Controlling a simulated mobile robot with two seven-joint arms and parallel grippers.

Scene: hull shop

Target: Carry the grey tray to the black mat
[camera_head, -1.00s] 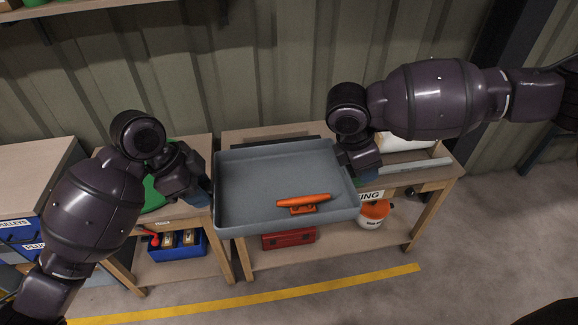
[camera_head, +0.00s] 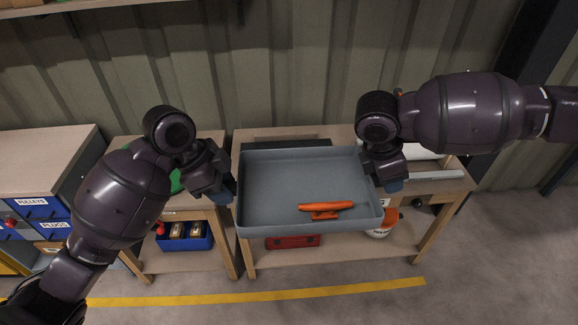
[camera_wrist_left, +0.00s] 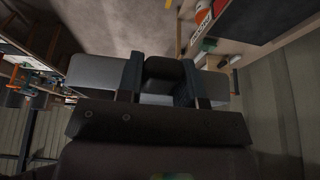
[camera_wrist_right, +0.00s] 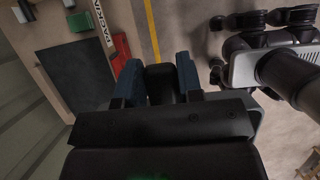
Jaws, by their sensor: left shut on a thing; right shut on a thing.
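The grey tray (camera_head: 265,217) is held level between my two grippers, in front of and above the wooden bench in the head view. An orange plane-like tool (camera_head: 325,208) lies in it, towards the front right. My left gripper (camera_head: 232,188) is shut on the tray's left side. My right gripper (camera_head: 386,180) is shut on its right side. Both sets of fingers also show in the left wrist view (camera_wrist_left: 160,80) and the right wrist view (camera_wrist_right: 158,82). The black mat (camera_wrist_right: 82,76) lies flat on the bench in the right wrist view; in the head view the tray hides most of it.
The bench (camera_head: 455,183) has a white object at its right end. On its lower shelf are a red box (camera_head: 292,242) and a white and orange container (camera_head: 384,230). A smaller bench at left holds a blue bin (camera_head: 184,242). Labelled drawers (camera_head: 38,215) stand further left.

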